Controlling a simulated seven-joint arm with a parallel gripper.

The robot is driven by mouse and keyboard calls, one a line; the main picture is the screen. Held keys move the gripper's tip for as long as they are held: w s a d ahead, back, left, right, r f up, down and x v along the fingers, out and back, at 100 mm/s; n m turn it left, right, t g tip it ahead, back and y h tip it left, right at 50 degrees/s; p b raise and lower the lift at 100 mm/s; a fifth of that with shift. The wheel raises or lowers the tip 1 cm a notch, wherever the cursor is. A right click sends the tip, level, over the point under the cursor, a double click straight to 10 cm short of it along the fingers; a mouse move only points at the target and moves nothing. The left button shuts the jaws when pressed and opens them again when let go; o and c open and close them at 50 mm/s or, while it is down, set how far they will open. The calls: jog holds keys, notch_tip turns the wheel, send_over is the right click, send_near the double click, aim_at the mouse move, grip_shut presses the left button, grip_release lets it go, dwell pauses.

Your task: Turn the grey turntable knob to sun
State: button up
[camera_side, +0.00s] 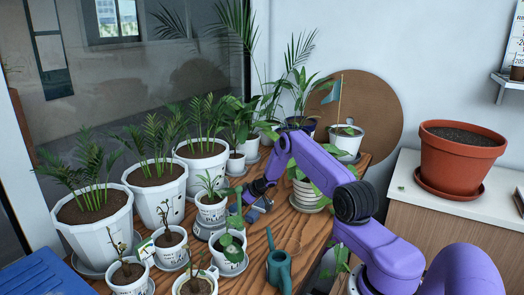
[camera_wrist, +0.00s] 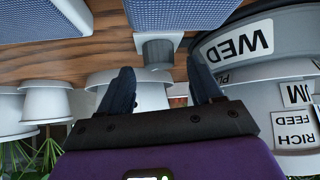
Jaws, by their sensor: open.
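In the wrist view, a grey round turntable (camera_wrist: 207,42) with a white "WED" label sits at the right, partly cut off by the frame. A short grey cylinder (camera_wrist: 158,52) on a white base is ahead, between the lines of my fingers; it looks like a knob, but I cannot read any mark on it. In the side view my gripper (camera_side: 258,209) hangs low over the wooden table, right of a small white pot (camera_side: 211,210). A "SUN" mark is not readable.
White palm pots (camera_side: 158,191) crowd the table's left and back. A teal watering can (camera_side: 279,270) stands at the front, and a ribbed pot (camera_side: 308,194) is close behind my arm. Blue-meshed white boxes (camera_wrist: 50,30) show in the wrist view. Bare wood (camera_side: 262,240) lies below my gripper.

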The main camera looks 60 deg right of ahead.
jog(key=v, duration=1.5)
notch_tip(320, 180, up, 15)
jog(key=shift+s, duration=0.15)
jog(key=shift+a+r, duration=0.1)
jog(key=shift+a, duration=0.05)
